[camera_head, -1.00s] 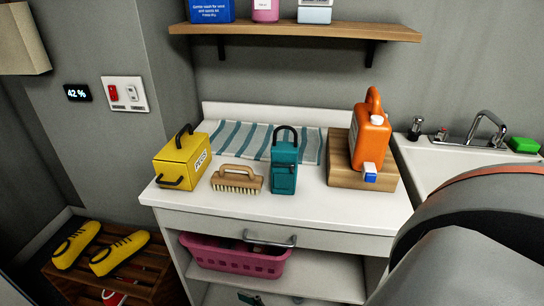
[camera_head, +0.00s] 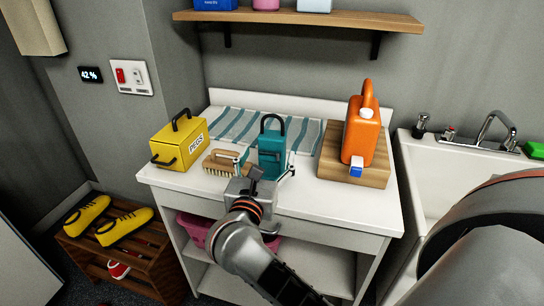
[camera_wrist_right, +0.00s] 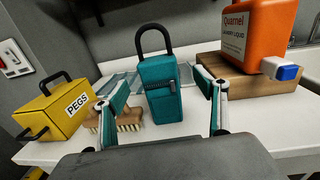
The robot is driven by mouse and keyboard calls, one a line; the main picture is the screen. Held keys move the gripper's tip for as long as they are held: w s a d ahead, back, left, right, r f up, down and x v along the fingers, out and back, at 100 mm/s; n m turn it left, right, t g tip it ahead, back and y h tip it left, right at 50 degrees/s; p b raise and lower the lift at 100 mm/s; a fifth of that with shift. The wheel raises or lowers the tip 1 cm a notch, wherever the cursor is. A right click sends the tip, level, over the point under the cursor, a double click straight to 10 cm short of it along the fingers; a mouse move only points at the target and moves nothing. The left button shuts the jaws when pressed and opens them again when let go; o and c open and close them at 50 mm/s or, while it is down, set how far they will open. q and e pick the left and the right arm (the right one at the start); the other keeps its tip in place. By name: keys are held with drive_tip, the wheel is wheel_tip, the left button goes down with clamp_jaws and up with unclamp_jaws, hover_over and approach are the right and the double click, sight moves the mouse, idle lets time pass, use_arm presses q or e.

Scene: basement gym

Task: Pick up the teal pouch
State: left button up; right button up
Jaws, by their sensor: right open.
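The teal pouch (camera_head: 271,152) stands upright on the white counter, with a dark loop handle on top and a zip across its front. It also shows in the middle of the right wrist view (camera_wrist_right: 163,88). My right gripper (camera_head: 265,168) is open at the pouch's near side, its palm over the counter's front edge. In the right wrist view the fingers (camera_wrist_right: 161,78) appear on either side of the pouch, with gaps on both sides. I cannot tell how far they reach alongside it. My left gripper is not in view.
A wooden brush (camera_head: 226,164) and a yellow PEGS box (camera_head: 180,145) stand left of the pouch. An orange bottle (camera_head: 362,128) stands on a wooden block (camera_head: 376,176) to the right. A striped cloth (camera_head: 236,124) lies behind. A shelf (camera_head: 300,18) hangs above.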

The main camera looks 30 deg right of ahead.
sight(270, 147)
drive_tip(key=x, duration=0.4)
drive_tip(key=p+x, duration=0.1)
drive_tip(key=x, duration=0.2)
drive_tip(key=shift+w+d+f, duration=0.2)
drive_tip(key=shift+w+f, duration=0.05)
drive_tip(key=shift+w, duration=0.15)
drive_tip(key=c, duration=1.3)
